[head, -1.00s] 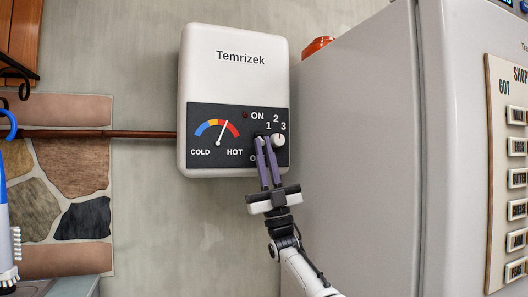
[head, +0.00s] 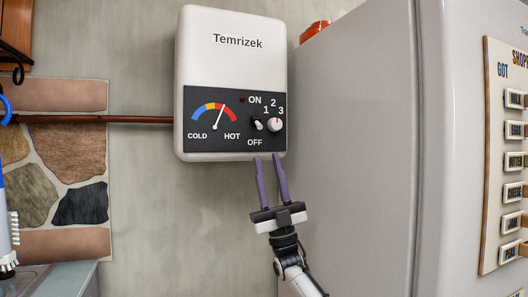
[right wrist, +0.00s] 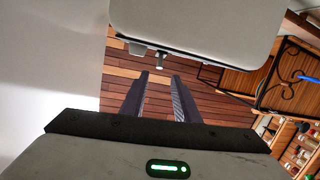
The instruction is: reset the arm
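My right gripper (head: 267,160) is below the white water heater (head: 233,70), with its two purple fingers pointing up and parted. Nothing is between the fingers. The fingertips are near the heater's lower edge in the picture, and I cannot tell whether they touch it. The right wrist view shows the same parted, empty fingers (right wrist: 159,76) and the heater (right wrist: 205,30) above them. The heater's dark panel has a small switch (head: 257,125) and a round white knob (head: 275,125), both uncovered. My left gripper is not in view.
A grey fridge (head: 350,150) stands close on the right, with a shopping board (head: 489,150) on it. A brown pipe (head: 135,119) runs left from the heater. Stone panelling (head: 60,170) is at the left. Bare wall (head: 180,220) lies below the heater.

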